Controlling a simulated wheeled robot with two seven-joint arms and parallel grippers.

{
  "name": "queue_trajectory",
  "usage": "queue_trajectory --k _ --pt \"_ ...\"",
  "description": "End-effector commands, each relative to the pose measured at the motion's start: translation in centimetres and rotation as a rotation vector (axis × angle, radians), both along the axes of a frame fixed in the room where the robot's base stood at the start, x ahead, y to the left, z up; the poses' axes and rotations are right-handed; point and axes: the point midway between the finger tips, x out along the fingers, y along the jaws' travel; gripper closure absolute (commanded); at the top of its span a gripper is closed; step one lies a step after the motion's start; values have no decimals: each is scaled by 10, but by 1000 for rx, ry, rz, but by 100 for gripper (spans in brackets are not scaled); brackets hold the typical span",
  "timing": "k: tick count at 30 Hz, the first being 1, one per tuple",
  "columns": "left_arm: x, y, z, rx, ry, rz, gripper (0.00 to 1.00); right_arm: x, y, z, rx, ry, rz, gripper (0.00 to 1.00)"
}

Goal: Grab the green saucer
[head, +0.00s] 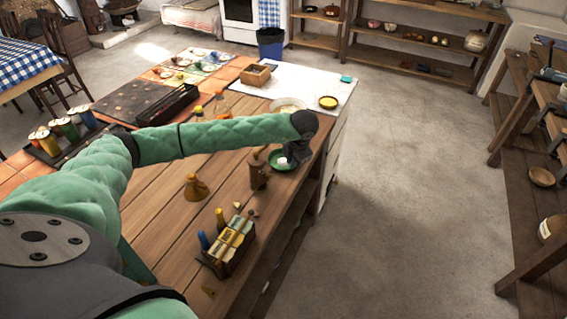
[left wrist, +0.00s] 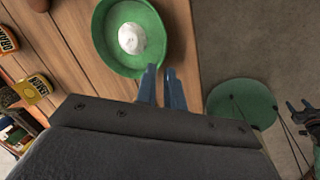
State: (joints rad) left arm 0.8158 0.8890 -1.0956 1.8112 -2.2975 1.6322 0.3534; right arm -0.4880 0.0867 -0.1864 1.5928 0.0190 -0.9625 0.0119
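The green saucer (left wrist: 101,28) lies on the wooden counter with a small white lump (left wrist: 131,38) in it. In the head view the saucer (head: 273,161) is near the counter's right edge, partly hidden by my left gripper (head: 294,158). In the left wrist view, the two slim fingers of my left gripper (left wrist: 162,78) are a little apart, with nothing visible held between them. They are at the saucer's lower right rim; I cannot tell whether they touch it. A dark shape at the right edge of the left wrist view looks like my right gripper (left wrist: 300,108), too small to read.
A brown wooden mill (head: 259,173) stands close left of the saucer. A cone-shaped brown object (head: 195,187) and a caddy of jars (head: 230,246) are nearer on the counter. A yellow dish (head: 328,102) sits on the white top behind. The floor to the right is clear.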

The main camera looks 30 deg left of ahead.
Motion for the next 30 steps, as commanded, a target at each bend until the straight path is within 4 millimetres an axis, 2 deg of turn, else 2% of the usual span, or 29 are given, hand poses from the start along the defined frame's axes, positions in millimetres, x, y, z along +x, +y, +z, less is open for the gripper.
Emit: queue_trajectory --k 6,9,17,18,19,30 --pt "7 4 -32 1 3 0 90 1 2 9 3 5 -1 45" --pt "9 6 -40 1 2 0 90 2 4 17 5 9 -2 45" --pt "9 7 -42 1 1 -1 90 1 4 20 5 12 -3 45" --pt "9 7 -42 1 1 -1 98 1 4 20 5 12 -3 45" --pt "9 7 -42 1 1 -1 100 1 4 20 5 11 -3 45" --pt "9 7 -42 1 2 0 100 1 4 19 5 11 -3 45"
